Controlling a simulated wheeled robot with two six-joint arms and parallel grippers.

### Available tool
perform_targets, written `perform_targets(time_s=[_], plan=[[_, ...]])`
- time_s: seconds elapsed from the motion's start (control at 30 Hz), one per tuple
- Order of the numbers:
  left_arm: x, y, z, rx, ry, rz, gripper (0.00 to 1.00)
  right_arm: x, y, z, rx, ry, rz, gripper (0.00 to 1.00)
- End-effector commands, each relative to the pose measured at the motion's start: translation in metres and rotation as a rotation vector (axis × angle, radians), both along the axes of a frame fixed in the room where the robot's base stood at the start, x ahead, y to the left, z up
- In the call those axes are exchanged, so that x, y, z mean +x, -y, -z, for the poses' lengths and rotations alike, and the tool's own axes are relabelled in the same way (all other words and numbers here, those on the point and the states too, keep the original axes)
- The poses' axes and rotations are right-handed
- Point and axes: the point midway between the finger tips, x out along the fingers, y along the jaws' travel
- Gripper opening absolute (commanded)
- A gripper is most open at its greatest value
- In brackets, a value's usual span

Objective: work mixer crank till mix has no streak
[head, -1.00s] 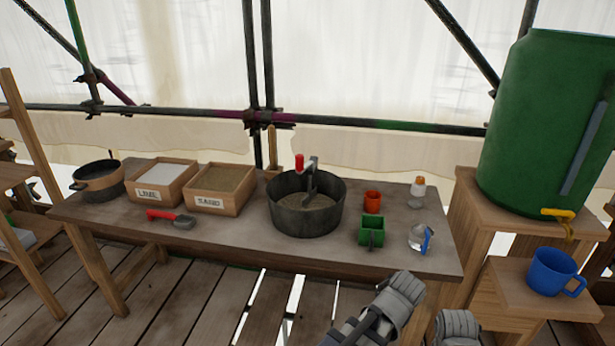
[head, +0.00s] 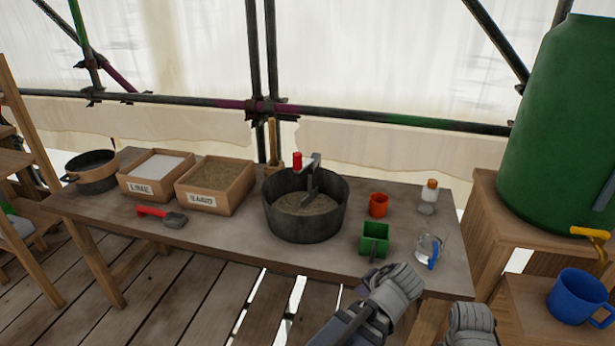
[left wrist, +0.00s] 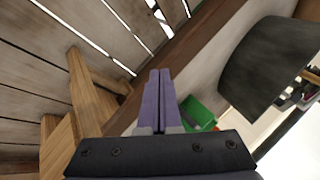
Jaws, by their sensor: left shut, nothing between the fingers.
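The mixer (head: 305,222) is a dark round tub near the table's middle. Its crank has a red upright grip (head: 297,161) on a metal arm above the tub. Grey-brown mix (head: 305,203) lies inside; I cannot tell whether it has streaks. The tub's dark wall also shows in the left wrist view (left wrist: 262,62). My left gripper (head: 362,277) is at the table's front edge, right of and nearer than the tub, apart from the crank. Its purple fingers are shut and empty in the left wrist view (left wrist: 160,73).
Sand (head: 215,190) and lime (head: 156,176) boxes, a black pot (head: 92,172) and red-handled trowel (head: 162,215) are left. A green barrel (head: 560,140) stands right.

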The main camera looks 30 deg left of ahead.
Motion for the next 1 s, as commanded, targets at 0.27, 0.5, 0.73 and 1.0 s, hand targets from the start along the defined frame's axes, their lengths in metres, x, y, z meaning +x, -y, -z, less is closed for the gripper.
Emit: perform_targets(time_s=[0.27, 0.5, 0.73, 1.0], plan=[[0.039, -0.072, -0.037, 0.243, 0.174, 0.027, 0.0, 0.0, 0.0, 0.009, 0.0, 0.0, 0.0, 0.49], [0.073, -0.147, -0.097, 0.593, 0.322, 0.131, 0.0, 0.0, 0.0, 0.02, 0.0, 0.0, 0.0, 0.49], [0.091, -0.182, -0.143, 0.873, 0.36, 0.276, 0.0, 0.0, 0.0, 0.026, 0.0, 0.0, 0.0, 0.49], [0.096, -0.187, -0.154, 0.949, 0.357, 0.325, 0.0, 0.0, 0.0, 0.027, 0.0, 0.0, 0.0, 0.49]])
